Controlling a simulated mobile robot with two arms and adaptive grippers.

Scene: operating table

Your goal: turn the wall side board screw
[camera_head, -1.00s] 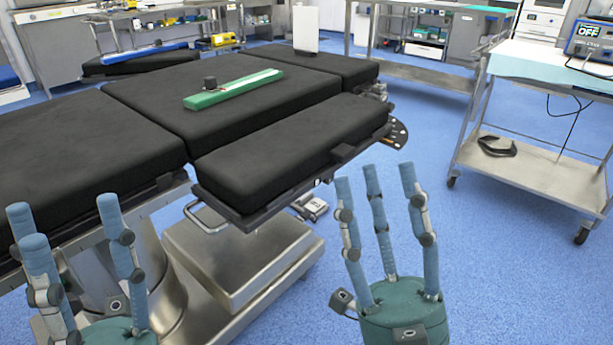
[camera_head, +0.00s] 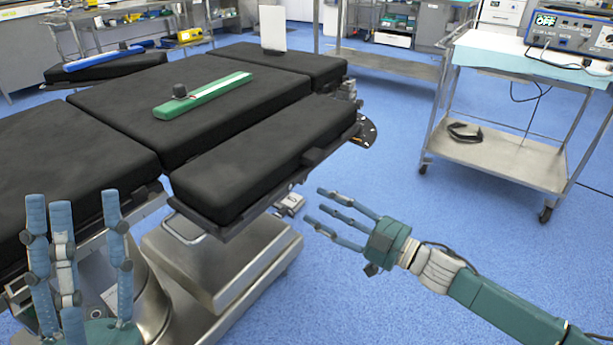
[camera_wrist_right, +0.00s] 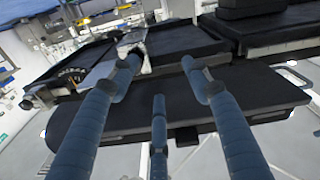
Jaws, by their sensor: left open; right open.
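A padded black side board (camera_head: 265,150) runs along the operating table's near side. A small dark block (camera_head: 312,157) sits on its outer edge; I cannot tell whether it is the screw. It seems to show below the pad in the right wrist view (camera_wrist_right: 187,136). A far black board (camera_head: 150,68) lies beyond the table; no screw shows on it. My right gripper (camera_head: 314,207) is open and empty, lower right of the near board, fingers pointing left towards the table. In the right wrist view its fingers (camera_wrist_right: 160,75) overlap the pad. My left gripper (camera_head: 70,205) is open and empty, fingers up, at lower left.
The steel table base (camera_head: 220,262) stands below. A steel cart (camera_head: 500,160) stands at right. Blue floor between is clear.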

